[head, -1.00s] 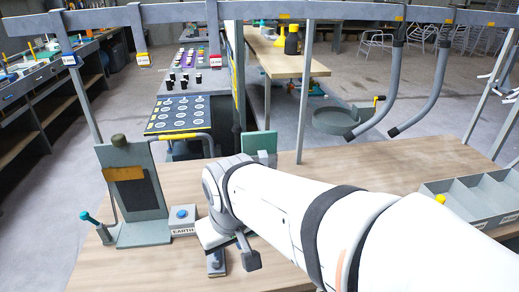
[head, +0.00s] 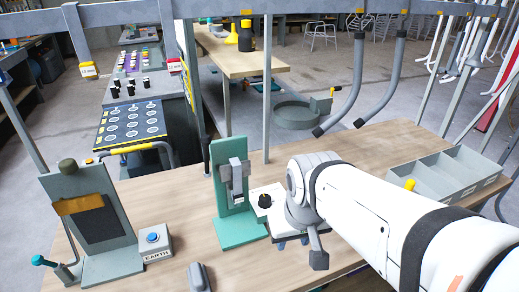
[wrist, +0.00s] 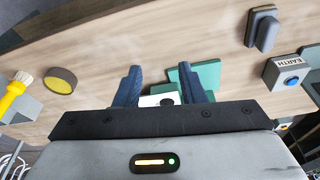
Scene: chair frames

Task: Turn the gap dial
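The gap dial is a black knob (head: 264,201) on a white plate (head: 258,193), beside a green stand (head: 236,228) with a grey block at its top. In the head view my arm stands just right of the dial and hides most of my gripper. In the wrist view my gripper (wrist: 161,75) is open, with two dark blue fingers apart and nothing between their tips. The dial's knob (wrist: 167,98) and part of its white plate show low between the fingers, partly cut off by the gripper body. I cannot tell whether a finger touches it.
A small grey block (head: 199,278) lies at the front edge. A grey divided tray (head: 448,172) is at the right. Bare wood lies behind the dial.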

